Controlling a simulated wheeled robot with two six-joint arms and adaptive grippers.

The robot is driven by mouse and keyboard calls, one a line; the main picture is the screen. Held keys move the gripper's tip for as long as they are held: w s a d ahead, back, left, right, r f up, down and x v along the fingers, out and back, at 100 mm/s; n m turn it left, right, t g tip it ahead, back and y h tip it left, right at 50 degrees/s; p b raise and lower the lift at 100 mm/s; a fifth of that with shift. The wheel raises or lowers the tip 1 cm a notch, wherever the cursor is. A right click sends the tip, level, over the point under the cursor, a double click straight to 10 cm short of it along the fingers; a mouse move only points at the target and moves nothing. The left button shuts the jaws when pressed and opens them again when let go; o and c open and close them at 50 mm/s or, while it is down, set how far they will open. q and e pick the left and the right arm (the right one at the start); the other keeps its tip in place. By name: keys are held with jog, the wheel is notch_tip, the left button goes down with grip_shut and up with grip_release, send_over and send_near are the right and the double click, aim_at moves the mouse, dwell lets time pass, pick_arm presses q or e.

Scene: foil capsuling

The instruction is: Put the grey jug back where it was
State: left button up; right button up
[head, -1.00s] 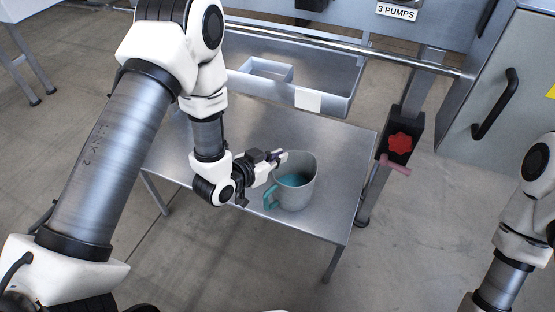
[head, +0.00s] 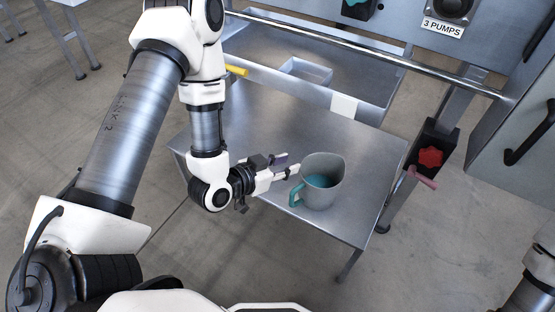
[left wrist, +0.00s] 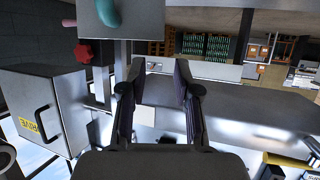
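The grey jug (head: 325,198) stands upright on the steel table (head: 255,120), near its front edge. Its teal handle faces left, and its inside shows teal. My left gripper (head: 295,168) is just left of the jug, near rim height, with its fingers pointing toward it. In the left wrist view the fingers (left wrist: 158,82) are apart with nothing between them. The jug (left wrist: 140,12) shows there at the top edge, beyond the fingertips, partly cut off. My right gripper is out of view; only part of the right arm shows at the right edge.
A red knob (head: 430,157) and a pink lever (head: 422,178) are on a post right of the table. A shallow grey bin (head: 306,72) and a white card (head: 344,106) are behind the table. A grey cabinet stands at the right. The tabletop behind the jug is clear.

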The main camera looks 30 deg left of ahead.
pick_arm(q)
jog(key=s+a+f+n+g+y+p, duration=0.1)
jog(key=s+a+f+n+g+y, duration=0.1)
jog(key=s+f+g, duration=0.7)
jog(key=s+a+f+n+g+y+p, duration=0.1)
jog(key=s+f+n+g+y, duration=0.25)
jog(key=s+f, duration=0.65)
notch_tip(320, 180, up, 34)
jog(key=s+m+p, duration=0.1)
jog(key=s+p, duration=0.1)
jog(key=p, duration=2.8)
jog(key=shift+s+h, duration=0.35)
jog(key=shift+s, duration=0.05)
jog(key=shift+f, duration=0.1)
